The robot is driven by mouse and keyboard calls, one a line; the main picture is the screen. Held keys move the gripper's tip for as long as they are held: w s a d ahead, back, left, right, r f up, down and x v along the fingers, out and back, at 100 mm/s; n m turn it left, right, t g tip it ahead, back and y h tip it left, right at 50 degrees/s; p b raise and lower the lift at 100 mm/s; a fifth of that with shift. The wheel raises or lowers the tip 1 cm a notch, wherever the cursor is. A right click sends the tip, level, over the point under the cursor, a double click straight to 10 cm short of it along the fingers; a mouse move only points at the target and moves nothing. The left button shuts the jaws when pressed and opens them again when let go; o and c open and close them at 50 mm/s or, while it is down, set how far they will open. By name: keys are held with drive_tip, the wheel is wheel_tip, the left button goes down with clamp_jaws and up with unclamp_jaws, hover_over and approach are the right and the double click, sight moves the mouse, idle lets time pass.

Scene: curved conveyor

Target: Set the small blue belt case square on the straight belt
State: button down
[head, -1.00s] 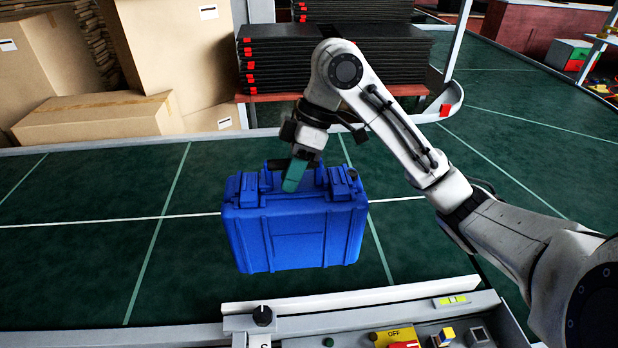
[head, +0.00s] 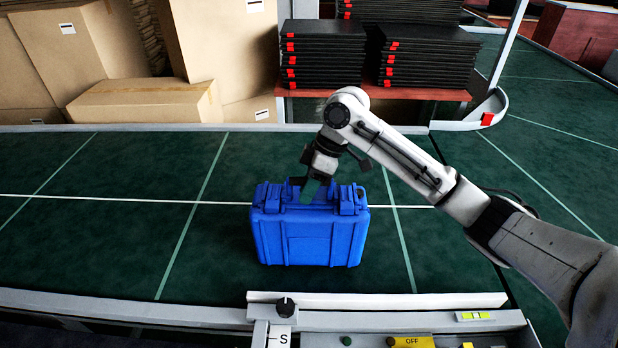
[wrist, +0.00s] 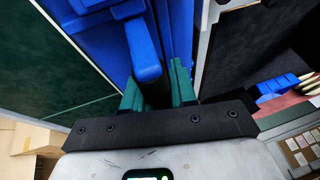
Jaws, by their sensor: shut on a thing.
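The blue belt case (head: 312,237) is upright over the green straight belt (head: 110,240), between two pale cross lines. Its front face looks nearly square to the belt's edge in the head view. Whether its base touches the belt is hard to tell. My gripper (head: 312,190) is above the case, shut on its top handle. In the wrist view the green fingers of my gripper (wrist: 158,88) close around the handle, and the blue case (wrist: 95,35) fills the upper middle. The far side of the case is hidden.
A white rail (head: 380,299) and a control panel with an OFF label (head: 408,342) run along the near edge. Cardboard boxes (head: 150,100) and stacked black trays (head: 325,55) stand behind the belt. The belt left of the case is clear.

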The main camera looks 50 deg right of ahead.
drive_tip(key=shift+f, duration=0.25)
drive_tip(key=c, duration=0.9)
unclamp_jaws()
drive_tip(key=b+v, duration=0.1)
drive_tip(key=v, duration=1.1)
drive_tip(key=shift+b, duration=0.4)
